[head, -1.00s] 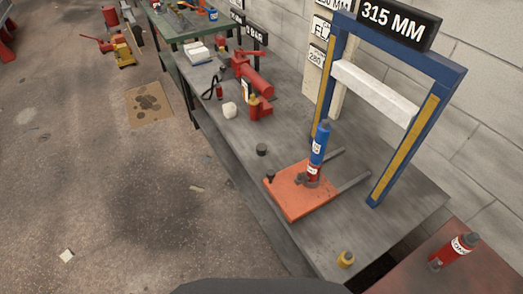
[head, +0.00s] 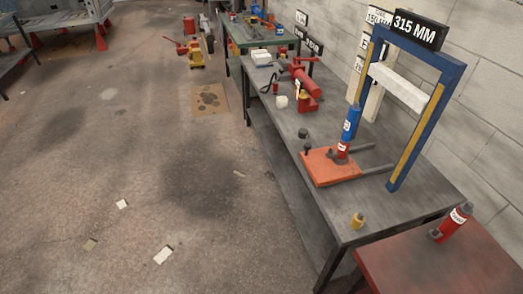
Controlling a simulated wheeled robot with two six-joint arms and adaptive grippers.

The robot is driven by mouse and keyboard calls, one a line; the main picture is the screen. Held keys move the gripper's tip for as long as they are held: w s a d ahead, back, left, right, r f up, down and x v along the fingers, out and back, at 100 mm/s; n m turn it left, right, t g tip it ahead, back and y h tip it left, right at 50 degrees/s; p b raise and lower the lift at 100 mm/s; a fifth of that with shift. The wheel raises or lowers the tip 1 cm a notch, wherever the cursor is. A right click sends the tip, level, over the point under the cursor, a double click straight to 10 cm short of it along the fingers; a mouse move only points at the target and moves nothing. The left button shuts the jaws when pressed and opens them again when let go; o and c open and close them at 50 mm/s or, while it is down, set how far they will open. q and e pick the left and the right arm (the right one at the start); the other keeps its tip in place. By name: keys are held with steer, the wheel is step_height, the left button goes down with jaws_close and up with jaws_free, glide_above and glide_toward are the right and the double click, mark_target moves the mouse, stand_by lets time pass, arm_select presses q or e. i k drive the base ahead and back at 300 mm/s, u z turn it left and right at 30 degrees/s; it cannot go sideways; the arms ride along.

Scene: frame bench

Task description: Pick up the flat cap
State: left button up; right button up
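A small, short dark cylinder (head: 303,133), which looks like the flat cap, stands on the grey workbench (head: 290,178) in the head view. It is just behind the orange plate (head: 330,169) and apart from it. A smaller dark knob (head: 307,147) is at the plate's far left corner. Neither of my grippers is in view.
Open floor (head: 130,160) lies left.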

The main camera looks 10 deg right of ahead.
mark_target(303, 133)
steer(key=u, duration=0.35)
steer(key=i, duration=1.4)
steer(key=z, duration=1.4)
steer(key=i, duration=0.7)
steer(key=z, duration=0.85)
steer(key=i, duration=0.2)
steer(key=z, duration=0.3)
